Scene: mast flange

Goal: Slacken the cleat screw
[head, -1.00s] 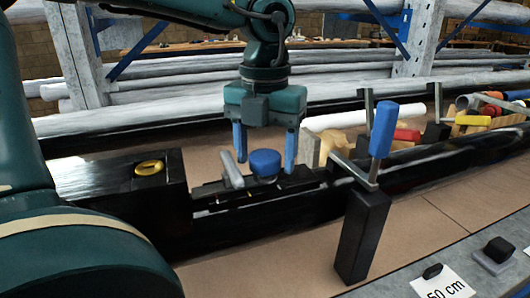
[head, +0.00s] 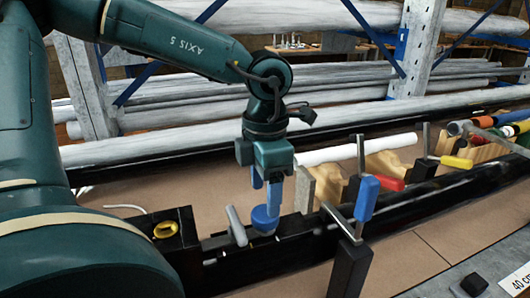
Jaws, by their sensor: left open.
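A round blue knob (head: 264,219), which looks like the cleat screw's head, sits on the black fitting on the long black beam. A grey bar-shaped piece (head: 236,226) leans just left of it. My left gripper (head: 269,206) points straight down at the knob with its blue fingers open. My right gripper is not in view.
A black block with a yellow ring (head: 166,230) stands left of the knob. A clamp with a blue handle (head: 366,198) stands to the right, with a red-handled clamp (head: 388,182) and wooden blocks (head: 388,163) beyond. Brown board (head: 408,262) lies bare in front.

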